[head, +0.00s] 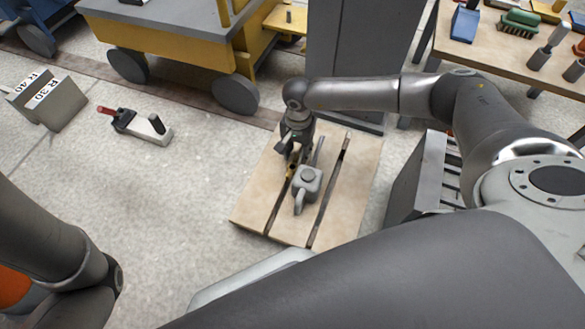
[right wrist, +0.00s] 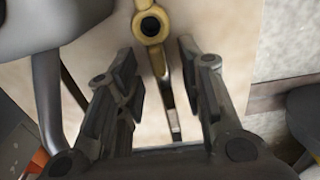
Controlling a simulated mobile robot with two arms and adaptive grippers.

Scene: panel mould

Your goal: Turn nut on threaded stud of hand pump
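The grey hand pump (head: 306,184) stands on a pale slotted board, with a round cap on top and a handle toward the viewer. A brass-coloured part (head: 292,170) is beside it, partly hidden by my right gripper (head: 291,143). In the right wrist view, the brass part (right wrist: 150,26) shows a round collar with a dark centre; I cannot tell nut from stud. My right gripper (right wrist: 160,72) is open and empty there, its fingers apart and the collar just beyond the tips. The pump's grey body (right wrist: 70,20) fills the upper left. My left gripper is out of view.
The slotted board (head: 258,205) lies low, with a grey cabinet (head: 362,50) behind it and a dark box (head: 418,180) to its right. A red-tipped tool (head: 140,126) and a marked block (head: 48,98) lie left on open floor. A yellow cart (head: 170,42) stands behind.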

